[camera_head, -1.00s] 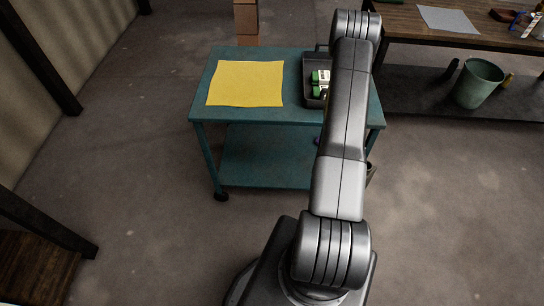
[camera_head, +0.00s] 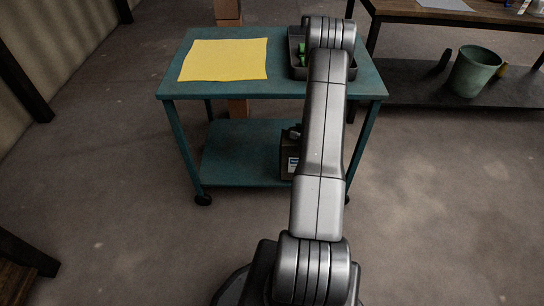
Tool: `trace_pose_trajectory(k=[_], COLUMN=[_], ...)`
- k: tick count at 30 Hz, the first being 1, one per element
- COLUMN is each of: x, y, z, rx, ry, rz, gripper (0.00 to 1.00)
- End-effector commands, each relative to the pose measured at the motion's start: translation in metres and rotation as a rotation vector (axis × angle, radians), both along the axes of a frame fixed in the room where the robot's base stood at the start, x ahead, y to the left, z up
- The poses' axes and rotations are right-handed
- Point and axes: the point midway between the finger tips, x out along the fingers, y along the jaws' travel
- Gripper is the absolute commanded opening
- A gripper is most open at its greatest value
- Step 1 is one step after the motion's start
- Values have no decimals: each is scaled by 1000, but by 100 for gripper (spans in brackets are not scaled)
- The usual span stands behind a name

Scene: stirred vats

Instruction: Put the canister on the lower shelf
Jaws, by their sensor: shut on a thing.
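A dark grey canister (camera_head: 288,166) with a white and blue label shows partly just left of my arm, at the lower shelf of the teal cart. A small dark shape like a handle is at its top, and its right side is hidden behind my arm. I cannot tell whether it rests on the shelf or hangs just above or in front of it. The lower shelf (camera_head: 240,150) is teal, and its visible left part is bare. My arm reaches over toward the cart, and my gripper is hidden behind the arm links.
The cart's top (camera_head: 285,88) holds a yellow sheet (camera_head: 225,60) and a dark tray (camera_head: 298,71) with a green item. A brown post (camera_head: 228,12) stands behind. At right, a table has a low shelf (camera_head: 415,85) with a green bucket (camera_head: 474,72). Floor left of the cart is clear.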

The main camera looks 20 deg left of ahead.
Motion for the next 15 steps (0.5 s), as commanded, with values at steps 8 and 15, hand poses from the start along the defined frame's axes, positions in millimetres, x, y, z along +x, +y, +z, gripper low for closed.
trace_pose_trajectory(k=[8,15], x=[16,61], y=[13,54], z=[-11,-12], rx=[1,1], ry=[-3,-6], rz=[44,45], gripper=[0,0])
